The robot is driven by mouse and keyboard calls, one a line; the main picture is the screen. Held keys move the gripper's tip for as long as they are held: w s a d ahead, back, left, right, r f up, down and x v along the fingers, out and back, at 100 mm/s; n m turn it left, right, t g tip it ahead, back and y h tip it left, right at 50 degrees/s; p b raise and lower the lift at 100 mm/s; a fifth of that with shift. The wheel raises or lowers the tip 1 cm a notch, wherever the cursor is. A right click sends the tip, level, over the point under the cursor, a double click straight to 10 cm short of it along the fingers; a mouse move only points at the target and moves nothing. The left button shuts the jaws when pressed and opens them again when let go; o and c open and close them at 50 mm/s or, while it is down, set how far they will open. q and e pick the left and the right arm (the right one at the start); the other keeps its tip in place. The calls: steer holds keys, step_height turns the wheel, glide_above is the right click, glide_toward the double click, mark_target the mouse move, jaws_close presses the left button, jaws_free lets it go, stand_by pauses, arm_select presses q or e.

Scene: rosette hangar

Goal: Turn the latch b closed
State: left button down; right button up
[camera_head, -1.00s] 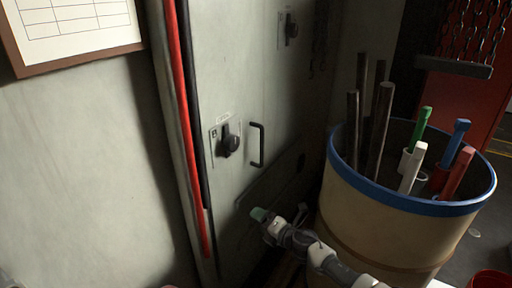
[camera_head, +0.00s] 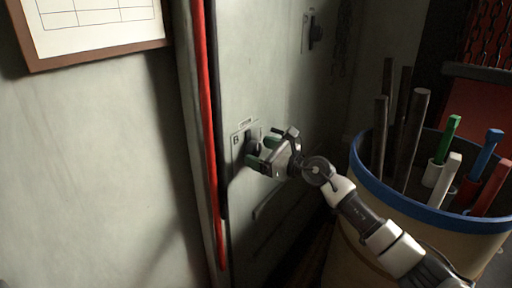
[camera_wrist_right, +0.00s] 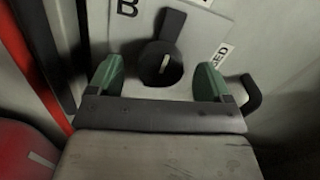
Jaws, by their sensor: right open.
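The latch b (camera_head: 251,146) is a dark knob with a lever on a pale plate marked B, on the grey door. In the right wrist view the latch b (camera_wrist_right: 162,58) shows its lever pointing up, tilted slightly right, with a pale mark on the round hub. My right gripper (camera_head: 262,152) is at the latch, its green-padded fingers open. In the wrist view the right gripper's fingers (camera_wrist_right: 160,82) stand on either side of the round hub, apart from it. Part of the plate's lettering, ending in "ED", shows at right. My left gripper is not in view.
A black door handle (camera_wrist_right: 252,95) is just right of the right finger. A red strip (camera_head: 204,120) runs down the door's left edge. A second latch (camera_head: 312,32) is higher up. A blue-rimmed barrel (camera_head: 375,185) holding rods and coloured tools stands close to my right arm.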

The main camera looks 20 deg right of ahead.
steer(key=shift+x, duration=1.05)
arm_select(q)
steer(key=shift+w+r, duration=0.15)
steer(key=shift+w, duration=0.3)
arm_select(e)
steer(key=shift+d, duration=0.1)
steer(key=c, duration=0.9)
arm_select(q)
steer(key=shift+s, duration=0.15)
